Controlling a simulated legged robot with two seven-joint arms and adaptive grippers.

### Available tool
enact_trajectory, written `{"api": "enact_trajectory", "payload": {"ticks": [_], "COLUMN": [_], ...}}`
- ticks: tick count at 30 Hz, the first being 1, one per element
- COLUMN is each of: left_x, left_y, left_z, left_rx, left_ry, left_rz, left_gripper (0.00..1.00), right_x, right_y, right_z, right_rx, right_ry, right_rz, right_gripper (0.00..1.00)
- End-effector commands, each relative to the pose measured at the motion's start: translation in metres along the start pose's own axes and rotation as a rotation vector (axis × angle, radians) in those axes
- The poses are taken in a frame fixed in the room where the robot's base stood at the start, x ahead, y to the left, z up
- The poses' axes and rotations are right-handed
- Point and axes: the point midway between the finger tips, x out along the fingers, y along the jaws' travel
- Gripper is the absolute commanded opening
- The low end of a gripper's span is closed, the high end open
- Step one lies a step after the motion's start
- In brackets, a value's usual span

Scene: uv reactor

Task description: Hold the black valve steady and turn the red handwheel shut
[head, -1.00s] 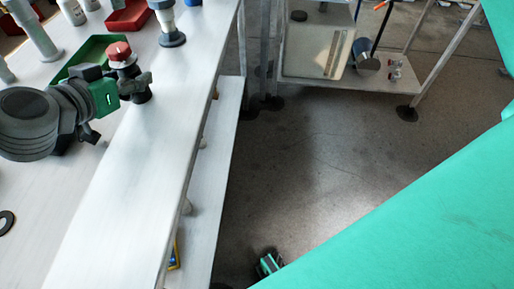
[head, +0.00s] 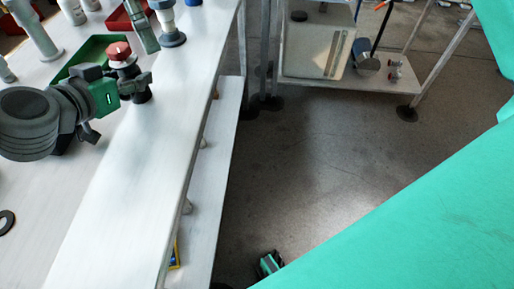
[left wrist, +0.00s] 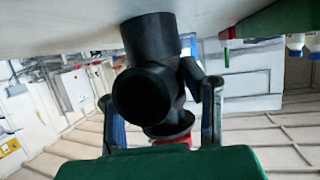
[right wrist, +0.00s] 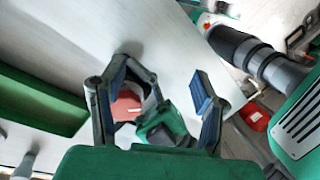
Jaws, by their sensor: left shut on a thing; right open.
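The black valve (head: 138,88) stands at the table's right side in the head view. The red handwheel (head: 118,51) sits just above and left of it. My left gripper (head: 122,86) reaches in from the left and is shut on the valve. In the left wrist view the valve (left wrist: 150,85) lies between its fingers, with a sliver of red handwheel (left wrist: 175,141) below. My right gripper (right wrist: 172,88) is open. The handwheel (right wrist: 127,104) shows behind its left finger, and the gap between them is hard to judge.
A green tray (head: 72,66) lies behind the valve, with a red tray (head: 118,17) farther back. A blue-and-white fitting (head: 168,24) stands right of the handwheel. Several bottles stand at the back left. The table strip in front of the valve is clear.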

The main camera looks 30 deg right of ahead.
Motion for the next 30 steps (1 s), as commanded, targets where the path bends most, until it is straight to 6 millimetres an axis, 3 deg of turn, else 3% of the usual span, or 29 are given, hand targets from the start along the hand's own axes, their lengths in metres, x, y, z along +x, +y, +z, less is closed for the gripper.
{"api": "enact_trajectory", "payload": {"ticks": [14,30], "left_x": [0.000,-0.001], "left_y": [0.001,0.001], "left_z": [0.001,0.001], "left_rx": [-0.001,-0.001], "left_ry": [-0.001,-0.001], "left_rz": [0.003,0.003], "left_gripper": [0.00,0.00], "right_x": [0.081,0.160], "right_y": [-0.028,-0.081], "right_z": [0.046,0.095], "right_rx": [0.355,0.759], "right_ry": [-0.106,-0.301], "right_rz": [-0.227,-0.460], "right_gripper": [0.56,0.56]}}
